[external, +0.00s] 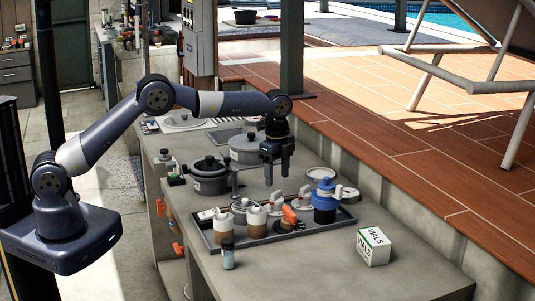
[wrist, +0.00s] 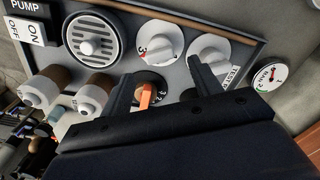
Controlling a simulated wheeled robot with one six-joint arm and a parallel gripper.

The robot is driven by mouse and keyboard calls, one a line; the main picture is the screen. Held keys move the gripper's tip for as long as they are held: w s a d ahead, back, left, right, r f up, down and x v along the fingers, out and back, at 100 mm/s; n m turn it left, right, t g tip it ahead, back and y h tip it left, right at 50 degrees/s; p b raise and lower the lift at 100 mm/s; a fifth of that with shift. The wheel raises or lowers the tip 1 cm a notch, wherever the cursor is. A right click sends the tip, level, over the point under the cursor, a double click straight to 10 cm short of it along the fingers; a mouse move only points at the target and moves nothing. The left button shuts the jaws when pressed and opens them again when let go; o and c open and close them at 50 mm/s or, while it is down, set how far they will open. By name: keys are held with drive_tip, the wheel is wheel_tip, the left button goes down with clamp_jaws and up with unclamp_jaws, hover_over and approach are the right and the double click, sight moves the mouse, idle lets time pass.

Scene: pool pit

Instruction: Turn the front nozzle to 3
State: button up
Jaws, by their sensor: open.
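A dark dial with an orange handle (wrist: 147,97) sits on the panel in the wrist view; the digits 3 and 2 show at its right, the rest is partly hidden. The orange handle also shows in the external view (external: 290,215). Behind it is a white knob (wrist: 162,42) with a red 3 at its left edge, and a second white knob (wrist: 212,52) is to the right. I cannot tell from a label which is the front nozzle. My gripper (external: 277,177) is open and empty above the panel; its fingers (wrist: 161,70) straddle the orange handle's area in the wrist view, apparently without contact.
A VIALS box (external: 373,247) and a small bottle (external: 228,254) stand outside the panel.

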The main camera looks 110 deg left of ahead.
sight(277, 192)
wheel_tip(277, 192, up, 6)
drive_tip(key=shift+f, duration=0.1)
idle(0.4)
wheel_tip(277, 192, down, 11)
drive_tip(key=shift+r+p, duration=0.2)
drive_tip(key=shift+p, duration=0.4)
drive_tip(key=shift+f, duration=0.15)
